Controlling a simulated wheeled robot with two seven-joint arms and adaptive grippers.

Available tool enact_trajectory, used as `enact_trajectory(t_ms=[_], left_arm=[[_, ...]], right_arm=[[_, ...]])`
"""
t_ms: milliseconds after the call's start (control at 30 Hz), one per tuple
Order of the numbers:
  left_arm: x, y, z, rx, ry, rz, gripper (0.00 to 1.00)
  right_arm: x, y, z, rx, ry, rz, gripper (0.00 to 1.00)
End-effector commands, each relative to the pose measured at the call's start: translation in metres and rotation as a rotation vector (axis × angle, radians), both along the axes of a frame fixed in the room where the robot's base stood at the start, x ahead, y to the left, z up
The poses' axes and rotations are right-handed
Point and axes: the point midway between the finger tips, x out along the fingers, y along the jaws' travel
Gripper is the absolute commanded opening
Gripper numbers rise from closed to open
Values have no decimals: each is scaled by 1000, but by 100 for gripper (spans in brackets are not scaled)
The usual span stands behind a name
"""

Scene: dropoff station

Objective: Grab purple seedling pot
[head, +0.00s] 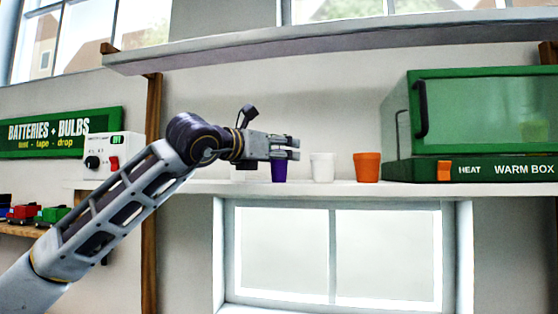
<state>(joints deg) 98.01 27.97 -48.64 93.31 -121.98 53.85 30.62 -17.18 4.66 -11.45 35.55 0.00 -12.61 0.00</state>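The purple seedling pot (279,172) stands on the white shelf, just below my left gripper's fingers. Its rim is hidden behind the lower finger. My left gripper (294,148) comes in from the left and points right, level with the pots' tops. Its two fingers show one above the other with a gap between them, so it looks open. I cannot tell whether it touches the pot. My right gripper is not in view.
A white pot (321,168) and an orange pot (367,167) stand to the right. The green warm box (470,172) fills the shelf's right end. An upper shelf (330,40) runs above. A white device (112,153) stands at left.

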Motion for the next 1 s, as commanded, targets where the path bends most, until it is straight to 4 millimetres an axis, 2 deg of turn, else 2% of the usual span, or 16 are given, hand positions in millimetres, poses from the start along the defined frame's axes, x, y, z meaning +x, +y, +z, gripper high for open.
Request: enact_trajectory(t_ms=[567, 900, 967, 1000], left_arm=[[4, -2, -1, 0, 1, 1, 69], [4, -2, -1, 0, 1, 1, 27], [4, -2, -1, 0, 1, 1, 19], [3, -2, -1, 0, 0, 1, 18]], right_arm=[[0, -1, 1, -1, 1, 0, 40], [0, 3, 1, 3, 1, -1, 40], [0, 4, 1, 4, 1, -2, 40], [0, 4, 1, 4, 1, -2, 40]])
